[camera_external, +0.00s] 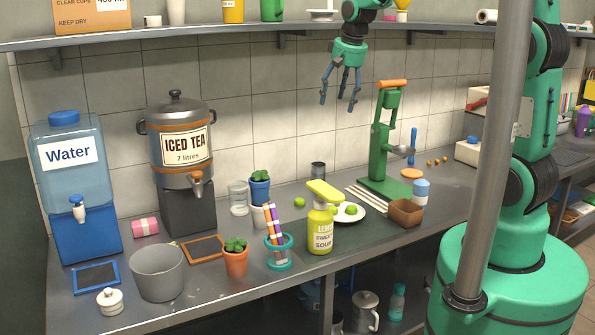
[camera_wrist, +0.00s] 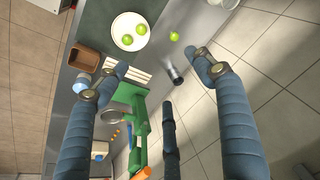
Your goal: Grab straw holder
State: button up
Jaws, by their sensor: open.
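The straw holder (camera_external: 279,263) is a teal, ring-topped stand holding several coloured straws. It stands upright near the front edge of the counter in the external view, between a potted plant and a yellow-green soap bottle. My gripper (camera_external: 338,99) hangs open and empty, fingers pointing down, well above the counter and to the right of the holder. In the wrist view, the spread fingers of my gripper (camera_wrist: 163,65) have nothing between them. The straw holder does not show in the wrist view.
The soap bottle (camera_external: 321,232) stands right beside the holder, and the potted plant (camera_external: 236,262) left of it. A green press (camera_external: 383,150) stands behind. A plate with limes (camera_external: 351,217) and a brown box (camera_external: 406,213) lie to the right. A shelf (camera_external: 230,36) runs above.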

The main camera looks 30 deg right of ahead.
jog(key=w+a+f, duration=0.3)
jog(key=w+f, duration=0.6)
jog(key=w, duration=0.1)
jog(key=n+g+p, duration=0.2)
jog(key=n+g, duration=0.1)
jog(key=n, duration=0.3)
send_near(318, 163)
jog(key=s+a, duration=0.2)
jog(key=shift+d+f, duration=0.2)
jog(key=shift+s+f, duration=0.1)
jog(key=shift+f, duration=0.05)
jog(key=shift+f, duration=4.2)
